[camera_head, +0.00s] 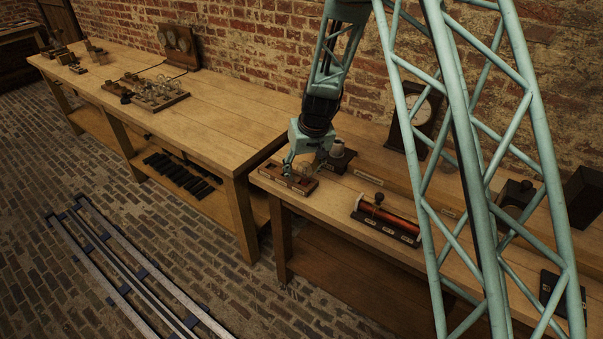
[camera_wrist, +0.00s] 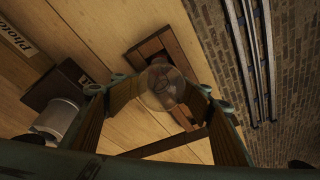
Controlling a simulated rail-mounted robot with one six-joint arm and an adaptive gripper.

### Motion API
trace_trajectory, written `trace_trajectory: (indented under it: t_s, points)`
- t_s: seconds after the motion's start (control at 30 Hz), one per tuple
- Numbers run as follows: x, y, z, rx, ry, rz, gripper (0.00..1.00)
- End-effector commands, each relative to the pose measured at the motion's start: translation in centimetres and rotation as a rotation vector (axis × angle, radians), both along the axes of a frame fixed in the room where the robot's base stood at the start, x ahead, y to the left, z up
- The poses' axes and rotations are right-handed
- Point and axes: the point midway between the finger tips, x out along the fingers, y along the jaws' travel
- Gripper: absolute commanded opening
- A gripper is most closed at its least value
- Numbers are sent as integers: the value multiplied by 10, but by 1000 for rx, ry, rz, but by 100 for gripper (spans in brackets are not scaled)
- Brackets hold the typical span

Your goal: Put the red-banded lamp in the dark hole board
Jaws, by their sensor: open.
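The dark hole board (camera_head: 275,174) lies near the left end of the right-hand bench. It also shows in the wrist view (camera_wrist: 153,45) as a brown wooden strip. A clear glass lamp (camera_wrist: 162,87) with a reddish-brown part inside shows between my fingers, over the board; the glass is faint in the head view. My gripper (camera_head: 297,163) is low over the board, pointing down. In the wrist view my gripper (camera_wrist: 165,90) is open, with a finger on each side of the lamp. Whether the lamp's base is seated in a hole is hidden, and I cannot make out its band.
A dark stand with a grey cup-like top (camera_head: 337,155) is close to the right of my gripper. A red coil on a black base (camera_head: 387,218) lies farther right. The left bench holds a tray of glass jars (camera_head: 153,91). Bare bench lies between board and coil.

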Motion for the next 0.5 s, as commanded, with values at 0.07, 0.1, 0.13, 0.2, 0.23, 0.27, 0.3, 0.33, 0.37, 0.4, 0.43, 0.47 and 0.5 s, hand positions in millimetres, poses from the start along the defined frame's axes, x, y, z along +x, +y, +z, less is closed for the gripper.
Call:
trace_trajectory:
  t_s: [0.07, 0.1, 0.13, 0.2, 0.23, 0.27, 0.3, 0.33, 0.37, 0.4, 0.43, 0.47, 0.5]
  points:
    - [-1, 0, -1, -1, 2, 0, 43]
    - [-1, 0, -1, -1, 2, 0, 43]
    - [-1, 0, -1, -1, 2, 0, 43]
    - [-1, 0, -1, -1, 2, 0, 43]
    - [-1, 0, 0, -1, 2, 0, 43]
    - [-1, 0, 1, -1, 2, 0, 43]
    - [-2, -1, 2, -1, 2, 0, 43]
    - [-2, -1, 3, -1, 2, 0, 43]
    - [-2, -1, 4, -1, 2, 0, 43]
    - [-3, -1, 6, 0, 1, 0, 43]
    - [-3, -1, 8, 0, 1, -1, 43]
    - [-3, -2, 10, 0, 1, -1, 43]
    - [-4, -2, 12, 1, 1, -1, 43]
